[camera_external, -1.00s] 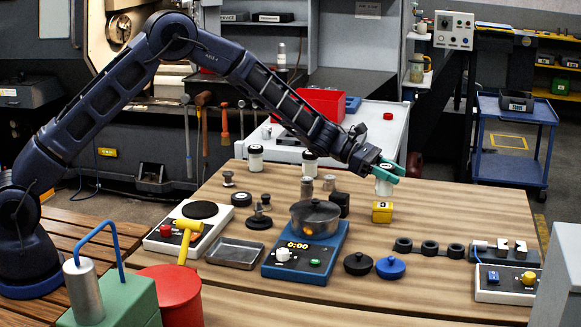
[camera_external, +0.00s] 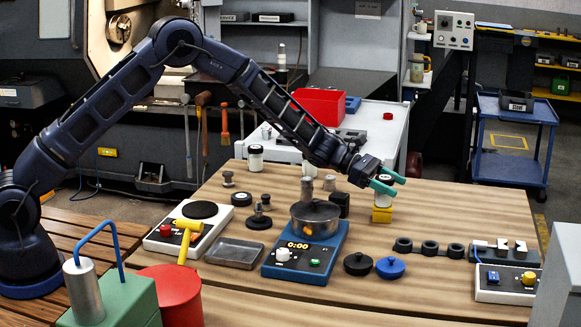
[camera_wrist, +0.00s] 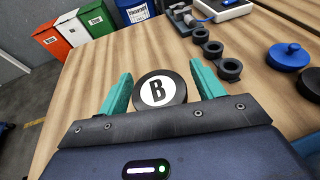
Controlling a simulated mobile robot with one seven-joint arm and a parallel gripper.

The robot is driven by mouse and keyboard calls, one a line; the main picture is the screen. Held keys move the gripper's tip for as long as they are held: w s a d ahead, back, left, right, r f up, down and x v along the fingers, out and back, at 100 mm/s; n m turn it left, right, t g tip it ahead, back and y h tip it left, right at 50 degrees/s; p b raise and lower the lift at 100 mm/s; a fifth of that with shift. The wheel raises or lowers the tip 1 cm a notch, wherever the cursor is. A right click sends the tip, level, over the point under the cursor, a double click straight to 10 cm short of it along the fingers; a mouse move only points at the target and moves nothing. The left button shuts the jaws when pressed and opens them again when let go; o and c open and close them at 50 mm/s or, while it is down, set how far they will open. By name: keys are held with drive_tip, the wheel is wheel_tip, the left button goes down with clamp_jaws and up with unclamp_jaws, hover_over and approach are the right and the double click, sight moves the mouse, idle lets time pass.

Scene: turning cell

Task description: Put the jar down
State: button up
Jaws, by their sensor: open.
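The jar is white with a black lid; the lid, with a B on a white disc, faces my camera in the wrist view (camera_wrist: 160,90). In the external view the jar (camera_external: 383,200) appears upright on a yellow block (camera_external: 382,215), its upper part hidden by my gripper. My gripper (camera_external: 391,183) is open around the top of the jar. In the wrist view its teal fingers stand either side of the lid, with a gap at least on the left.
A dark block (camera_external: 339,204) and a pot (camera_external: 315,218) on a blue heater (camera_external: 305,258) are to the left. Black rings (camera_external: 428,248) lie at right front. The table right of the jar is clear.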

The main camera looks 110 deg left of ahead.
drive_tip(key=shift+r, duration=0.15)
drive_tip(key=v, duration=1.2)
drive_tip(key=s+d+r+m+g+h, duration=0.15)
drive_tip(key=d+r+m, duration=0.3)
drive_tip(key=d, duration=0.55)
drive_tip(key=d+r+m+g+h, duration=0.2)
drive_tip(key=d+r+m, duration=0.3)
drive_tip(key=d, duration=0.4)
drive_tip(key=s+d+r+m+g, duration=0.2)
drive_tip(key=s+d+r+m, duration=0.25)
drive_tip(key=d, duration=0.55)
drive_tip(key=s+d+r+m+g, duration=0.25)
drive_tip(key=s+d+r, duration=0.25)
drive_tip(key=d, duration=0.5)
drive_tip(key=s+d+r+m+g+y, duration=0.25)
drive_tip(key=s+d+m, duration=0.55)
drive_tip(key=s+d, duration=0.5)
drive_tip(key=s+f+m+y, duration=0.2)
drive_tip(key=s+m, duration=0.7)
drive_tip(key=s, duration=1.2)
drive_tip(key=shift+s+t+y, duration=0.25)
drive_tip(key=shift+t+y, duration=0.1)
drive_tip(key=shift+y, duration=0.55)
